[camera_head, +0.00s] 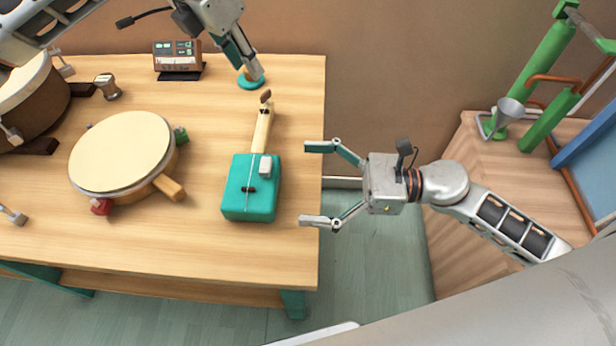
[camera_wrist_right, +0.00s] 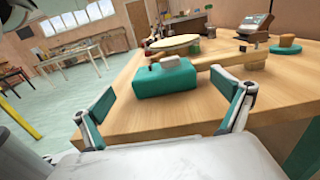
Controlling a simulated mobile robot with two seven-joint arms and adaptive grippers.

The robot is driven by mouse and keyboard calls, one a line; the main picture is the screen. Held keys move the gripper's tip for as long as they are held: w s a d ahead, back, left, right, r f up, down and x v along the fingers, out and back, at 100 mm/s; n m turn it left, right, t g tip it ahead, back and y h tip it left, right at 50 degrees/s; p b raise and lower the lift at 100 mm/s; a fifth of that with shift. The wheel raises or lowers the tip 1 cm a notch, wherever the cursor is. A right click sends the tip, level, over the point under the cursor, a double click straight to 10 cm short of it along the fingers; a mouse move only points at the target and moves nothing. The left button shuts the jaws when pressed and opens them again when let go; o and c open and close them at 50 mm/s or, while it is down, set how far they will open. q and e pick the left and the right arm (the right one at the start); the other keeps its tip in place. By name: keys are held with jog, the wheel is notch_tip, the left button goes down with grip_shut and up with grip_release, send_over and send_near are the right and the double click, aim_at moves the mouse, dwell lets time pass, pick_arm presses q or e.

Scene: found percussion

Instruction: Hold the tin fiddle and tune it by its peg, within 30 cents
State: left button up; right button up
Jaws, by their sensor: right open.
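The tin fiddle lies flat near the table's right edge, its teal tin body (camera_head: 249,205) toward the front and its pale neck (camera_head: 262,130) pointing away. A dark brown peg (camera_head: 266,96) sits at the neck's far end. My right gripper (camera_head: 310,184) is open and empty, just right of the tin body, its fingers apart and pointing at it. The right wrist view shows the tin body (camera_wrist_right: 165,82) ahead, between the open fingers (camera_wrist_right: 172,110). My left gripper (camera_head: 250,74) is beyond the peg, over a teal disc; its finger gap is unclear.
A round drum (camera_head: 122,150) with side blocks lies left of the fiddle. A display box (camera_head: 178,57) stands at the back. The teal disc (camera_head: 250,84) carries an orange-brown knob (camera_wrist_right: 286,40). Bare table lies in front of the fiddle; a wooden cabinet (camera_head: 470,190) stands right.

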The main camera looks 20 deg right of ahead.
aim_at(265, 181)
jog(key=shift+x, duration=3.9)
jog(key=shift+f, duration=0.1)
jog(key=shift+c, duration=0.4)
jog(key=c, duration=1.1)
